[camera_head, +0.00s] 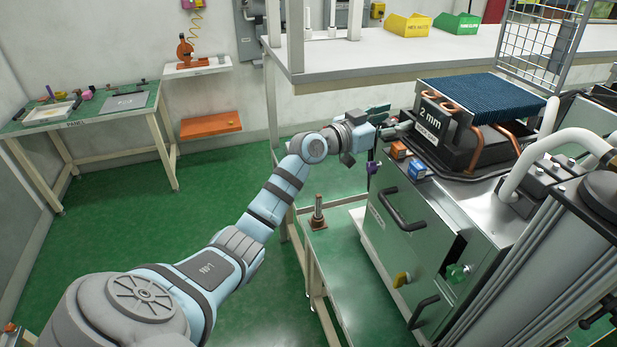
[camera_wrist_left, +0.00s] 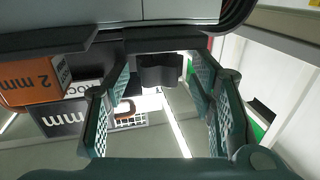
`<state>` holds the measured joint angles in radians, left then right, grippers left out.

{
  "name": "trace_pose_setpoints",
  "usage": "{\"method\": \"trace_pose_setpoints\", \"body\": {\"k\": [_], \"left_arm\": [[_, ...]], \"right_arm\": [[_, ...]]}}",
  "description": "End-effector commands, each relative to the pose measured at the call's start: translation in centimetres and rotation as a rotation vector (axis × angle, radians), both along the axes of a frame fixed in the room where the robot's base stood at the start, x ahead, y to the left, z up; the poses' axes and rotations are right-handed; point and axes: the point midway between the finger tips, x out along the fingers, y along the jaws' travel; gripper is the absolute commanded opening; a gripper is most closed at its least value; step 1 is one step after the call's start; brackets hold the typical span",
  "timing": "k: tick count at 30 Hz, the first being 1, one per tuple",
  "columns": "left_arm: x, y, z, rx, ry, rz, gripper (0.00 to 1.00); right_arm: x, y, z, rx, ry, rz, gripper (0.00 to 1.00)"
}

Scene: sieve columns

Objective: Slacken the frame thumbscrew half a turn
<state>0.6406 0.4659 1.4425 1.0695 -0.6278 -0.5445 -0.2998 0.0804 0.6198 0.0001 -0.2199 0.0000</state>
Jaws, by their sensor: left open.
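The frame with the blue mesh deck (camera_head: 485,100) sits on top of the grey machine and carries a "2 mm" label (camera_head: 430,110). My left gripper (camera_head: 393,121) reaches in from the left to the near left side of this frame. In the left wrist view my gripper (camera_wrist_left: 160,105) is open, with a green padded finger on each side. A dark lobed knob (camera_wrist_left: 159,72), which looks like the thumbscrew, lies between the fingers near the frame's edge. I see gaps between it and both fingers. In the head view the gripper hides the knob. My right gripper is not in view.
An orange box (camera_head: 398,149) and a blue box (camera_head: 416,170) stand on the machine just below the gripper. The orange box also shows in the wrist view (camera_wrist_left: 32,82). A white pipe (camera_head: 545,150) curves at the right. Green floor (camera_head: 230,185) is clear at the left.

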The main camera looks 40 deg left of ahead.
Motion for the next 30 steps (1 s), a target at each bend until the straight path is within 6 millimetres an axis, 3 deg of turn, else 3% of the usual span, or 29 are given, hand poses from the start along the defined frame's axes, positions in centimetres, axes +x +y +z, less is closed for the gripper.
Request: {"method": "trace_pose_setpoints", "body": {"k": [1, 6, 8, 14, 22, 24, 30], "left_arm": [[0.1, 0.3, -1.6, 0.0, -0.003, -0.045, 0.5], [-0.1, 0.3, -1.7, -0.003, -0.004, -0.246, 0.5], [-1.7, 1.2, -1.3, 0.005, -0.001, -0.239, 0.5], [-6.4, 3.9, -1.1, 0.007, 0.0, -0.236, 0.5], [-12.7, 7.4, -1.7, 0.008, 0.006, -0.237, 0.5], [-11.7, 8.1, -2.4, -0.018, 0.027, -0.205, 0.5], [-9.9, 10.5, -6.9, -0.047, 0.098, -0.105, 0.5]], "right_arm": [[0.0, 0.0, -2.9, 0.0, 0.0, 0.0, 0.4], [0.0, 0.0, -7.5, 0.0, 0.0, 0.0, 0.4], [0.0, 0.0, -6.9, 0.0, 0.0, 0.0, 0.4], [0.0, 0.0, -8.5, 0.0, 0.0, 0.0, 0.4], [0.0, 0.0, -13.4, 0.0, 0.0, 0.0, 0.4], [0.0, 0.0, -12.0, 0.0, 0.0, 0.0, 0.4], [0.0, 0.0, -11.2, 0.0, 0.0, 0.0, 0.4]]}}
